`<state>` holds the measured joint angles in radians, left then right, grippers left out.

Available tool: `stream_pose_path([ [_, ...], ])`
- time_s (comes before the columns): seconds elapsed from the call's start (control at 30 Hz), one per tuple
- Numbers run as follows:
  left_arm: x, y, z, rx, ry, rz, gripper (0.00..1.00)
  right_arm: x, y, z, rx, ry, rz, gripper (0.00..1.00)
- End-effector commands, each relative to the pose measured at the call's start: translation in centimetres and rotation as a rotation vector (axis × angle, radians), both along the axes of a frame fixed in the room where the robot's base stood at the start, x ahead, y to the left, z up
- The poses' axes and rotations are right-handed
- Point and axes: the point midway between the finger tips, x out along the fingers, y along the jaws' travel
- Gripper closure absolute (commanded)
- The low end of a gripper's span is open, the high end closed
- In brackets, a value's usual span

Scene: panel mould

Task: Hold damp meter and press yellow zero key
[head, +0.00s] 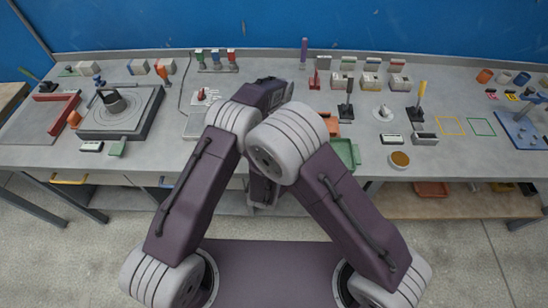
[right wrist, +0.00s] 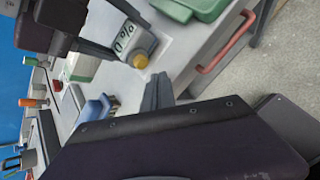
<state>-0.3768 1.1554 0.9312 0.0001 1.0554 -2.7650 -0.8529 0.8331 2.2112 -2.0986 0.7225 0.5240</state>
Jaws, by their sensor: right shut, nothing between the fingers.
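The damp meter (right wrist: 127,40) shows in the right wrist view as a pale body with a display reading "0 %" and a round yellow zero key (right wrist: 139,60) at its near end. My left gripper (right wrist: 113,32) has its dark fingers on either side of the meter, shut on it. My right gripper (right wrist: 158,90) is shut and empty, its tips just beside the yellow key. I cannot tell whether they touch it. In the head view my arms cross in the middle and hide the meter and both grippers.
A green tray (head: 346,152) lies by the bench's front edge, right of my arms. A red drawer handle (right wrist: 224,42) juts from the bench front. A round turntable-like plate (head: 121,109) stands on the left. Small blocks and upright tools stand on the right.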

Motion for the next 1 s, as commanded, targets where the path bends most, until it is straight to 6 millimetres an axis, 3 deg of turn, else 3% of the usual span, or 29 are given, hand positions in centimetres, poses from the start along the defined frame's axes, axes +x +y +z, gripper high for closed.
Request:
stream_pose_path([
  [0.4,0.0,0.0,-0.1,0.001,0.001,0.0,1.0,-3.8,0.0,0.0,-0.002,0.0,0.003,1.0],
  [1.0,0.0,0.0,-0.1,0.001,0.001,0.0,1.0,-3.9,0.0,0.0,-0.001,0.0,0.001,1.0],
])
